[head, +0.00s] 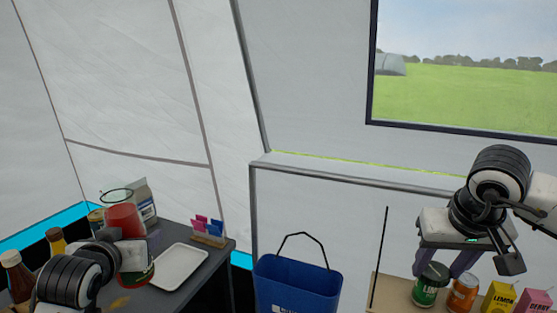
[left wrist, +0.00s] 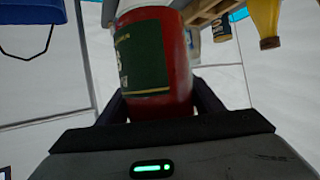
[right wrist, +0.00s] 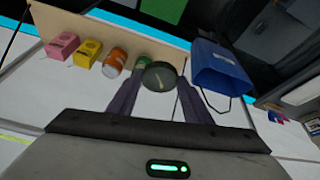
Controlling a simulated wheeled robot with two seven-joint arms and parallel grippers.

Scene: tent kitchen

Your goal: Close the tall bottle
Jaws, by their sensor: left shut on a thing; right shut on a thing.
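A tall bottle (head: 124,220) with red contents, a green label and an open clear rim is upright in my left gripper (head: 134,262) above the dark counter at the lower left. In the left wrist view the left gripper's fingers are on either side of the red bottle (left wrist: 170,60). My right gripper (head: 446,266) is far to the right, fingers pointing down. In the right wrist view a dark round lid (right wrist: 160,76) sits between its fingertips. In the head view the lid is hard to tell from the green can behind it. The lid is far from the bottle.
A green can (head: 427,293), orange can (head: 462,294), yellow box (head: 498,297) and pink box (head: 534,301) stand below my right gripper. A blue bin (head: 298,287) lies between the arms. A white tray (head: 181,264), card holder (head: 208,239), carton (head: 146,197) and sauce bottles (head: 17,274) occupy the left counter.

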